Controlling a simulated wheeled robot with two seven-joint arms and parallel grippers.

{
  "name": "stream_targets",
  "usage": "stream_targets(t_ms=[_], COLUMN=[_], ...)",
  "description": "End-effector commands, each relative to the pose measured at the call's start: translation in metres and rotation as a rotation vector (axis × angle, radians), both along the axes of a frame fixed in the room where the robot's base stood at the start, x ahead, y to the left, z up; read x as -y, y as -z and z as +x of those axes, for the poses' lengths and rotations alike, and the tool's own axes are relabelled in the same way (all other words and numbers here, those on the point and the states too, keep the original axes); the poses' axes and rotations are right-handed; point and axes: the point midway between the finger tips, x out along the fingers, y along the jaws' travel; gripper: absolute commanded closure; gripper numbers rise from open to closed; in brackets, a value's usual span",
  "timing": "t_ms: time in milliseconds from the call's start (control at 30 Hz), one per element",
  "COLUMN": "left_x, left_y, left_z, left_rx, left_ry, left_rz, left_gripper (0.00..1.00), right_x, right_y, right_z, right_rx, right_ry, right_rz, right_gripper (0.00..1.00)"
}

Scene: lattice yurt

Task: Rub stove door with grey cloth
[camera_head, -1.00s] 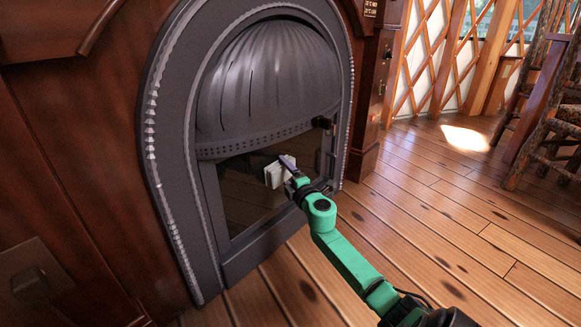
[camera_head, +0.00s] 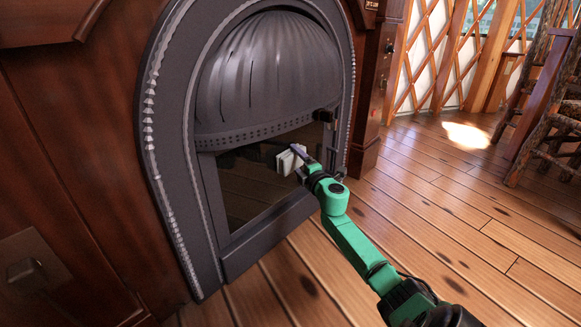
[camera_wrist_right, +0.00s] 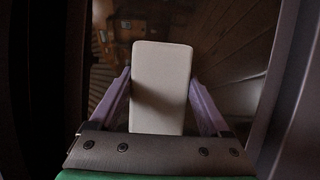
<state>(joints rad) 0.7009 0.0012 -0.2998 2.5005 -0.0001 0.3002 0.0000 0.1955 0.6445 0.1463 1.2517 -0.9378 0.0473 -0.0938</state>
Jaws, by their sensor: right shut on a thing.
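The stove door (camera_head: 240,195) is a dark glass pane in a black arched metal frame, closed, below a ribbed metal hood. The grey cloth (camera_head: 288,158) looks like a small pale block-like pad at the right part of the glass. My right gripper (camera_head: 299,163) is shut on it; the right wrist view shows the pale cloth (camera_wrist_right: 161,85) between two purple fingers. The cloth is at or very near the glass, and I cannot tell whether it touches. A paler shape beside it on the glass looks like its reflection. My left gripper is not in view.
A dark knob (camera_head: 325,115) sticks out at the upper right of the door. Wood panelling (camera_head: 70,170) flanks the stove. Rustic chairs (camera_head: 550,120) stand far right. The plank floor (camera_head: 440,210) between is clear.

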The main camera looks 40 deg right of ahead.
Motion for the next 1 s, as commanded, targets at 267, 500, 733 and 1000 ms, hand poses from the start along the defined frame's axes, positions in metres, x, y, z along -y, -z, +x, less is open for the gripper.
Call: stream_targets(t_ms=[267, 500, 733, 1000], left_x=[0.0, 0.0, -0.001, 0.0], left_y=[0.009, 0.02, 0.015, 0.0], left_z=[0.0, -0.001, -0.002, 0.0], left_rx=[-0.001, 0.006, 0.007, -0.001], left_ry=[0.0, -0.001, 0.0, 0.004], left_rz=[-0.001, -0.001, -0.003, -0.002], left_gripper=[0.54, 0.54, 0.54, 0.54], right_x=[0.016, 0.041, 0.041, 0.012], right_y=[0.002, 0.001, -0.001, -0.003], right_z=[0.004, 0.009, 0.007, 0.006], right_rx=[0.0, 0.002, 0.001, 0.0], right_ry=[0.001, 0.002, 0.0, -0.002], right_rz=[-0.001, 0.0, 0.001, 0.001], right_gripper=[0.72, 0.72, 0.72, 0.72])
